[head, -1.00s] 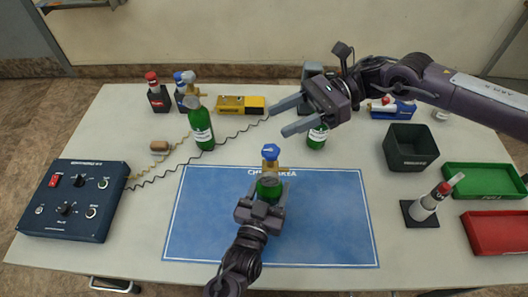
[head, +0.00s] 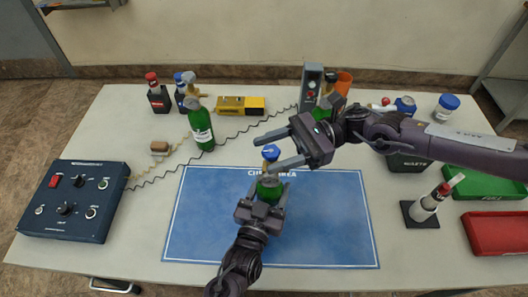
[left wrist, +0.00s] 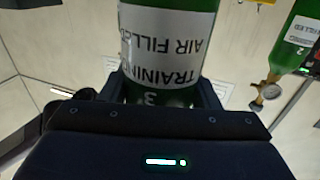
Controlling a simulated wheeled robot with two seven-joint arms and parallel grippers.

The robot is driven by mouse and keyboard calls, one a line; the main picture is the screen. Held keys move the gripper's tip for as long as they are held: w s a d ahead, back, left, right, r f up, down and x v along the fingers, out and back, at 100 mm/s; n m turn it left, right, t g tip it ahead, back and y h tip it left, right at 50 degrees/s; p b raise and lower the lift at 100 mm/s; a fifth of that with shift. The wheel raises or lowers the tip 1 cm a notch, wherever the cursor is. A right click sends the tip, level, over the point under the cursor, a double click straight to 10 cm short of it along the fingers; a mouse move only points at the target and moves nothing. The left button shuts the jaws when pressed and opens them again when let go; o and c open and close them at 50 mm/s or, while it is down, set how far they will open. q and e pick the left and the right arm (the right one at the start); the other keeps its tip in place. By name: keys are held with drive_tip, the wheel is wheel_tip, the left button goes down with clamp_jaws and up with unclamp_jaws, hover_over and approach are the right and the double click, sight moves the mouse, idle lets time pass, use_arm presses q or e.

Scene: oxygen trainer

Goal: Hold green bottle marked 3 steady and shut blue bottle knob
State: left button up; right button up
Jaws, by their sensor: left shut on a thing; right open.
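The green bottle marked 3 (head: 269,188) stands on the blue mat. It has a brass valve and a blue knob (head: 271,153) on top. My left gripper (head: 263,199) is shut on this bottle from the front. In the left wrist view the bottle (left wrist: 165,50) sits between the fingers, upside down in the picture, with a white label and a "3". My right gripper (head: 280,149) is open, with its fingers on either side of the blue knob in the picture. I cannot tell whether they touch it.
A control box (head: 74,208) sits at far left. A waste bin (head: 408,163), a green tray (head: 480,183) and a red tray (head: 490,230) are at right. A third green bottle (head: 321,113) is behind my right gripper.

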drive_tip(key=shift+x, duration=1.1)
drive_tip(key=c, duration=1)
drive_tip(key=shift+o, duration=0.2)
